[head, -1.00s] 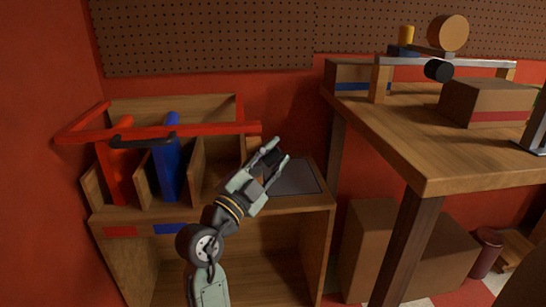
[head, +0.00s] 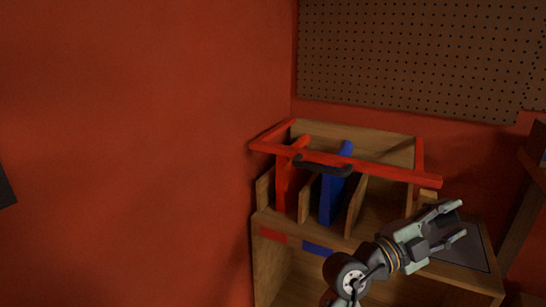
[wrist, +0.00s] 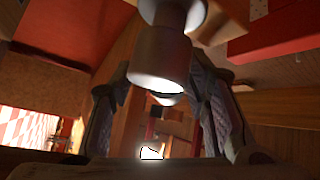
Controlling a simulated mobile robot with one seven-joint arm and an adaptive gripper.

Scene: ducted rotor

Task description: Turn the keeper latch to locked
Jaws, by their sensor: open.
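In the head view, a red barred frame (head: 375,168) lies across the top of a wooden rack, its long front bar reaching right. A black curved handle-like piece (head: 322,166) sits at this bar, in front of a red upright piece (head: 282,192) and a blue upright piece (head: 333,195). I cannot tell for certain which part is the keeper latch. My gripper (head: 459,221) is open and appears empty, just right of and below the bar's right end. It does not visibly touch the bar. Its fingers flank a grey cylinder (wrist: 162,60) in the wrist view; I cannot tell what that is.
The wooden cabinet (head: 262,270) carries red and blue labels below the rack slots. A dark grey pad (head: 468,252) lies on its top under my gripper. A red wall fills the left. A pegboard (head: 420,60) hangs behind, and a wooden table edge shows at far right.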

